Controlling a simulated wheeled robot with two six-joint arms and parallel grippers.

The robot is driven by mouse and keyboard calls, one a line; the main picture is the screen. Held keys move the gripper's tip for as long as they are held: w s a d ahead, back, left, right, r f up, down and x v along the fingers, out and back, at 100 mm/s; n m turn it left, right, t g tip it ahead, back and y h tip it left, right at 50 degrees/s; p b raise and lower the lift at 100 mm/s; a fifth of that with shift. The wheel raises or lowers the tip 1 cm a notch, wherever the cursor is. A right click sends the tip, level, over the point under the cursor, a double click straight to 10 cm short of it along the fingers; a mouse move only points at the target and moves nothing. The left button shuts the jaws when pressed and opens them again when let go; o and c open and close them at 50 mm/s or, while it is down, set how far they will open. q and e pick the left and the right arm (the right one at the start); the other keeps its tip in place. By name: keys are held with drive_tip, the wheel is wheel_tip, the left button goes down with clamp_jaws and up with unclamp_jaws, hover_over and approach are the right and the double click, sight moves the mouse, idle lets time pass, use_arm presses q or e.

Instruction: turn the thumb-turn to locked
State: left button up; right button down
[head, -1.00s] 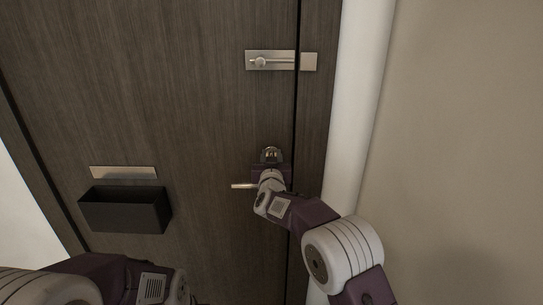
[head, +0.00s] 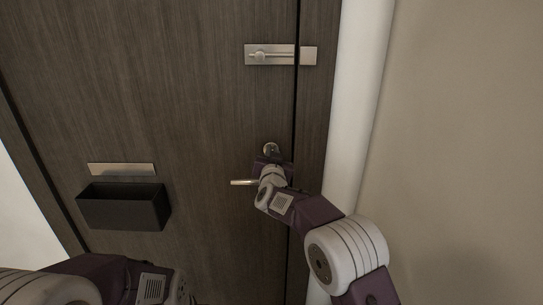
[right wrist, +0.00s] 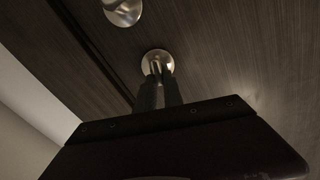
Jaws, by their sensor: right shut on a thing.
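The thumb-turn sits on a round metal plate (head: 271,148) on the dark wooden door, above the lever handle (head: 243,182). In the right wrist view the round plate (right wrist: 161,59) shows just past my fingertips, and the small metal turn piece is between them. My right gripper (right wrist: 157,83) is shut on the thumb-turn. In the head view my right wrist partly covers the thumb-turn, so its exact angle is hard to tell. My left arm shows at the lower left, but its gripper is out of view.
A slide bolt (head: 269,55) is mounted higher on the door. A metal mail slot plate (head: 122,170) and a black box (head: 124,206) are at the left. A white upright frame (head: 352,110) and a bare wall (head: 460,150) stand to the right.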

drive_tip(key=m, duration=0.1)
drive_tip(key=m+b, duration=0.2)
drive_tip(key=shift+d+f+m, duration=0.25)
drive_tip(key=shift+f+m, duration=0.05)
drive_tip(key=shift+m, duration=0.1)
drive_tip(key=shift+d+f+m+b, duration=0.15)
drive_tip(key=shift+m+b, duration=0.9)
drive_tip(key=shift+m, duration=0.75)
drive_tip(key=shift+d+f+m+b, duration=0.1)
drive_tip(key=shift+f+m+b, duration=0.1)
drive_tip(key=shift+m+b, duration=1.25)
drive_tip(key=shift+d+f+m+b, duration=0.15)
drive_tip(key=shift+m+b, duration=0.5)
drive_tip(key=shift+m, duration=1.5)
drive_tip(key=shift+a, duration=0.1)
drive_tip(key=c, duration=1.5)
unclamp_jaws()
drive_tip(key=shift+o, duration=0.2)
